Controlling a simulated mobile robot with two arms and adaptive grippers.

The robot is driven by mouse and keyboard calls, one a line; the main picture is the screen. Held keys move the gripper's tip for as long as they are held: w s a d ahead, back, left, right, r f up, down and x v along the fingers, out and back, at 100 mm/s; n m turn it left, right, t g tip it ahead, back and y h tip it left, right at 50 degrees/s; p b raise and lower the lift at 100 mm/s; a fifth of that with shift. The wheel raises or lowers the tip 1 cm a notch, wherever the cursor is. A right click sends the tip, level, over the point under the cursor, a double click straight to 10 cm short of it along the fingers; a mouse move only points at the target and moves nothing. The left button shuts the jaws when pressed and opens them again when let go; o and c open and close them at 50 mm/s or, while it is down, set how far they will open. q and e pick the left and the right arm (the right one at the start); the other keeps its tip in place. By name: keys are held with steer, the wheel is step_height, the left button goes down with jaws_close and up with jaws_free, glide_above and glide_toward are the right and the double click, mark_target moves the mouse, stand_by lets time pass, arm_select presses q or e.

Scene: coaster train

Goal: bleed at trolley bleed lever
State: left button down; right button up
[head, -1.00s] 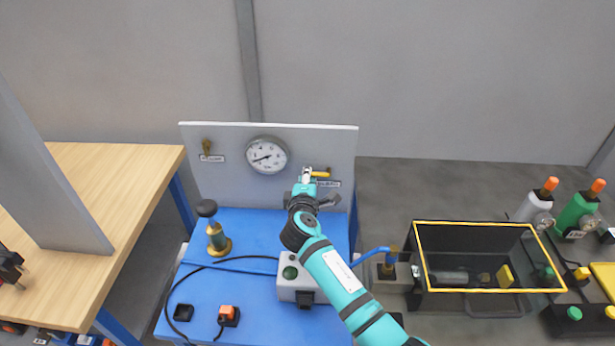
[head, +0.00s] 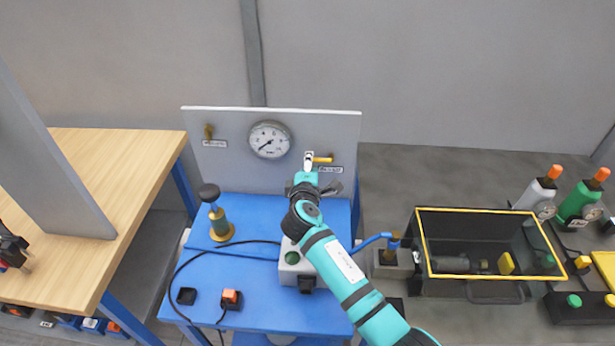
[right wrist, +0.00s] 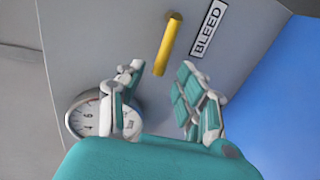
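The yellow bleed lever (head: 323,160) sticks out at the right of the grey trolley panel (head: 230,170). It also shows in the right wrist view (right wrist: 168,45), beside the BLEED label (right wrist: 208,30). My right gripper (head: 308,160) is at the lever in the head view. In the right wrist view the gripper (right wrist: 160,78) is open, its fingers apart with nothing between them, and the lever's end is just beyond the fingertips. The round gauge (head: 270,139) has its needle pointing down-left; my finger partly hides it in the wrist view. My left gripper is not in view.
The blue trolley top (head: 250,211) holds a brass-based fitting (head: 219,220), a grey box with a green button (head: 293,262) and a black cable. A wooden bench (head: 100,200) stands left. A yellow-rimmed dark crate (head: 480,210) stands right.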

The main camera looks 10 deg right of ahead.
steer(key=v, duration=1.1)
